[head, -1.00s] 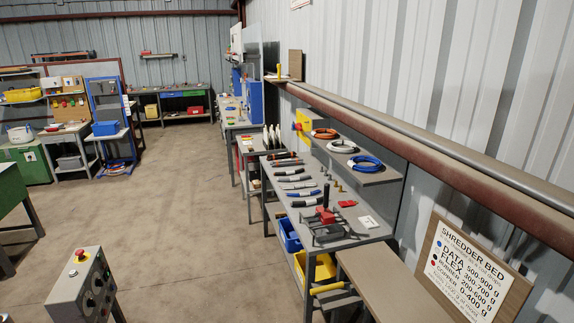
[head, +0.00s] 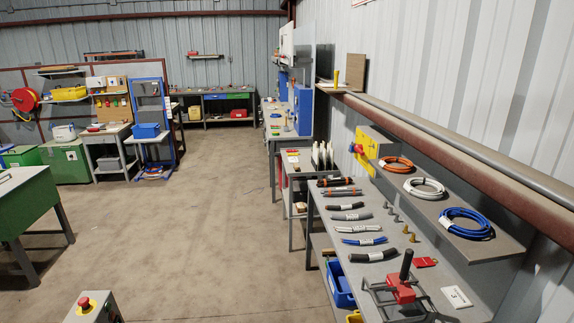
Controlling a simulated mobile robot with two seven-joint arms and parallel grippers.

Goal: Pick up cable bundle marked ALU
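Several short cable bundles lie in a row on a grey workbench (head: 428,258) at the right of the head view. From far to near they are a dark one with orange (head: 339,182), a grey-brown one (head: 343,192), a black one (head: 345,206), a grey one (head: 351,217), a white one (head: 357,229), a blue one (head: 365,241) and a thick black one (head: 373,255). Several carry pale labels, too small to read, so I cannot tell which is marked ALU. Neither gripper shows.
A red-and-grey clamp device (head: 401,291) with an upright black handle stands at the bench's near end. Coiled orange (head: 393,163), white (head: 424,188) and blue (head: 466,224) cables lie on a shelf above. A blue bin (head: 340,287) sits below. The floor left of the bench is clear.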

